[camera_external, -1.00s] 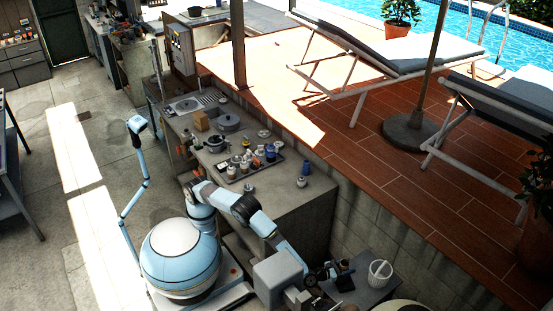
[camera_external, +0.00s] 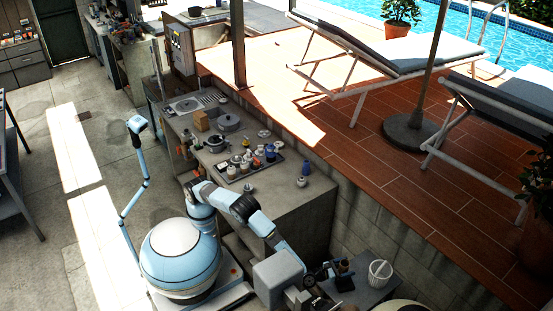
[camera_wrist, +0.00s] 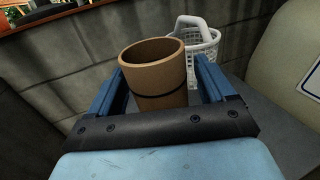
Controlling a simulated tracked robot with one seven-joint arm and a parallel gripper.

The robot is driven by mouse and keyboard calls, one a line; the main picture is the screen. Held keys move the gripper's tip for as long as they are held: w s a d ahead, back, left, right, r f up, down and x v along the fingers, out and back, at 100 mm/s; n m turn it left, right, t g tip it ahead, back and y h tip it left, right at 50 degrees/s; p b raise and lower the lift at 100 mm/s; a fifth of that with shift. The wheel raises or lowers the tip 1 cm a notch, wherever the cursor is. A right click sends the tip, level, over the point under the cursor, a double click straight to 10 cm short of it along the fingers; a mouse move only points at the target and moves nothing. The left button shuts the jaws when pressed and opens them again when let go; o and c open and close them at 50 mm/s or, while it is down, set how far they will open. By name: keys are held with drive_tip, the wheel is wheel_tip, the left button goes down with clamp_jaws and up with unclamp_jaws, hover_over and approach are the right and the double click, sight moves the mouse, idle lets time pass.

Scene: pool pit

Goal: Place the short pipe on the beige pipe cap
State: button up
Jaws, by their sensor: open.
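A brown, hollow, open-topped cylinder (camera_wrist: 156,70), which looks like the short pipe, stands upright between my fingers in the wrist view. A thin dark band runs around it. My gripper (camera_wrist: 162,64) is open, with one blue finger on each side of the cylinder. Its lower end is hidden behind the dark gripper bar. I cannot make out the beige pipe cap, nor what is under the cylinder. In the external view my gripper is small and low in the picture, and the detail there is unclear.
A white basket (camera_wrist: 197,45) stands just behind the cylinder on a grey surface; it also shows in the external view (camera_external: 380,271). A large beige rounded object (camera_wrist: 290,65) is at the right. A block wall (camera_wrist: 75,70) rises behind. Dark items (camera_external: 343,275) stand near the basket.

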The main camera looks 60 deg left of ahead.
drive_tip(key=v, duration=1.1)
drive_tip(key=shift+s, duration=0.15)
